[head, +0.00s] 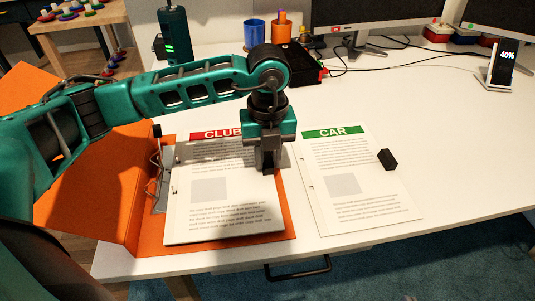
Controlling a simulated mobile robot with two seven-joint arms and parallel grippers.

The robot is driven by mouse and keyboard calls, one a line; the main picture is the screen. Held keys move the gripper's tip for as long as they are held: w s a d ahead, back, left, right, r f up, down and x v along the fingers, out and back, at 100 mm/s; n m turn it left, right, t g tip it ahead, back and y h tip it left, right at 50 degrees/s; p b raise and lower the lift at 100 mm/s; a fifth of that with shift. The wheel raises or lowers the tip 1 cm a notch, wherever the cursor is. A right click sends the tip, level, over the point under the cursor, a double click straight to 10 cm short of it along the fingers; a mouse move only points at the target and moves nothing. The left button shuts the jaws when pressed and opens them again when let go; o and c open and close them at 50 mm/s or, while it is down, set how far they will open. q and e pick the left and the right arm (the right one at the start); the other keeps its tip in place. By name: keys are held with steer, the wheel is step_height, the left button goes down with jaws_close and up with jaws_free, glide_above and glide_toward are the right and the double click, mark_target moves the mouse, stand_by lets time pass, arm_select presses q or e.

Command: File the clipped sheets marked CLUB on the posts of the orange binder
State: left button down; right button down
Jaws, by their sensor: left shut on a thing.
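The CLUB sheets (215,219) are a white stack with a red heading band, lying over the right cover of the open orange binder (110,192). Their left edge, with punched holes, is by the binder's metal post mechanism (157,185). I cannot tell whether the posts pass through the holes. My left gripper (270,162) is shut at the right edge of the CLUB sheets and hides the clip there. The CAR sheets (349,192), with a green band, lie to the right with a black clip (387,159) on their right edge. My right gripper is not in view.
A black tray (293,70), a blue cup (254,33) and an orange cup (287,52) stand at the back. A phone on a stand (497,68) is at the far right. The white desk (440,130) is clear right of the CAR sheets.

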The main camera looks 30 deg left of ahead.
arm_select(q)
steer(key=shift+f+b, duration=0.3)
steer(key=shift+f, duration=0.1)
stand_by(0.3)
steer(key=shift+c, duration=2.1)
jaws_free()
steer(key=shift+r+p, duration=2.7)
steer(key=shift+r, duration=0.85)
steer(key=shift+s+f, duration=0.1)
